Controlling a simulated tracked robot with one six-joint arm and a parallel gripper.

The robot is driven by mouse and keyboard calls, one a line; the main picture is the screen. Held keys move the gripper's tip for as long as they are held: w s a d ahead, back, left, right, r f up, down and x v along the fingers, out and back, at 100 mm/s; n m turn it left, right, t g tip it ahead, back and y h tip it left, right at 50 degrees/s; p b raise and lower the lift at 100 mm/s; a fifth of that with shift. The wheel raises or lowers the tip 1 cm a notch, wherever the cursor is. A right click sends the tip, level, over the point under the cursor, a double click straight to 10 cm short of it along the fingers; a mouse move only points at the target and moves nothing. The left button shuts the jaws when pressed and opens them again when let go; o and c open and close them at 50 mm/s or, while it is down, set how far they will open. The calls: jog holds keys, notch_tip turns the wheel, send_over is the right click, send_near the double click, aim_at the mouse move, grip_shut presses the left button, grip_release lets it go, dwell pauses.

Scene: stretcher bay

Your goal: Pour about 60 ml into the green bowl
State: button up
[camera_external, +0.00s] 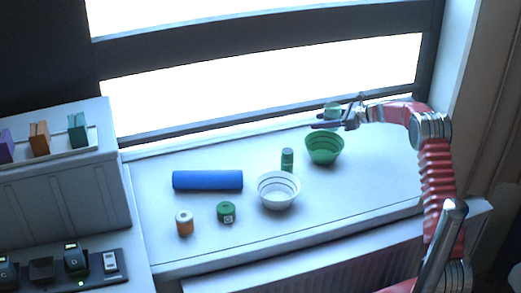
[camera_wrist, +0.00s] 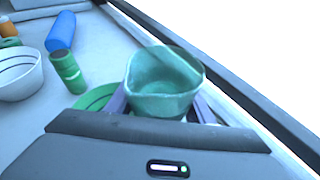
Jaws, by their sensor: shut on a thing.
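My gripper (camera_external: 328,120) is shut on a translucent green cup (camera_wrist: 165,103). The cup's open mouth faces the wrist camera, and a slanted line shows inside it; I cannot tell how much liquid it holds. In the external view the cup (camera_external: 332,108) shows small beside the fingers, above the green bowl (camera_external: 324,150). The green bowl stands on the white counter, with faint rings on its wall. In the wrist view most of the green bowl (camera_wrist: 94,98) is hidden behind the cup and gripper. No stream of liquid is visible.
A green bottle (camera_external: 287,160) and a white bowl (camera_external: 279,192) stand left of the green bowl. A blue roll (camera_external: 208,180), a green tin (camera_external: 226,212) and an orange jar (camera_external: 184,223) are further left. The window frame (camera_external: 250,122) runs behind. The counter's right side is clear.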

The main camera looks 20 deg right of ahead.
jog(key=shift+w+d+f, duration=0.35)
jog(key=shift+w+d, duration=0.35)
jog(key=shift+d, duration=0.2)
jog(key=shift+w+d+f, duration=0.3)
jog(key=shift+w+d, duration=0.45)
jog(key=shift+d, duration=0.15)
jog(key=shift+w+d+f, duration=0.35)
jog(key=shift+w+d, duration=0.35)
jog(key=shift+d, duration=0.2)
jog(key=shift+s+a+r, duration=0.1)
jog(key=shift+s+a+r+n+t+h+p, duration=0.3)
jog(key=shift+r+n+t+h, duration=0.3)
jog(key=shift+n, duration=0.55)
jog(key=shift+s+a+r+n+t+h+p, duration=0.35)
jog(key=shift+n+t+h, duration=0.35)
jog(key=shift+n, duration=0.5)
jog(key=shift+s+a+r+n+t+h+p, duration=0.1)
jog(key=shift+s+a+r+n+t+h, duration=0.15)
jog(key=shift+r+n+t+h, duration=0.65)
jog(key=shift+f+n, duration=0.25)
jog(key=shift+n, duration=0.1)
jog(key=shift+w+f+n+t+p, duration=0.1)
jog(key=shift+f+n+t+p, duration=0.2)
jog(key=shift+n+p, duration=0.4)
jog(key=shift+f+n+t+p, duration=0.15)
jog(key=shift+n+t+p, duration=0.2)
jog(key=shift+p, duration=0.35)
jog(key=shift+s+a+r+n+p, duration=0.35)
jog(key=shift+s+a+n+p, duration=0.1)
jog(key=shift+n+p, duration=0.1)
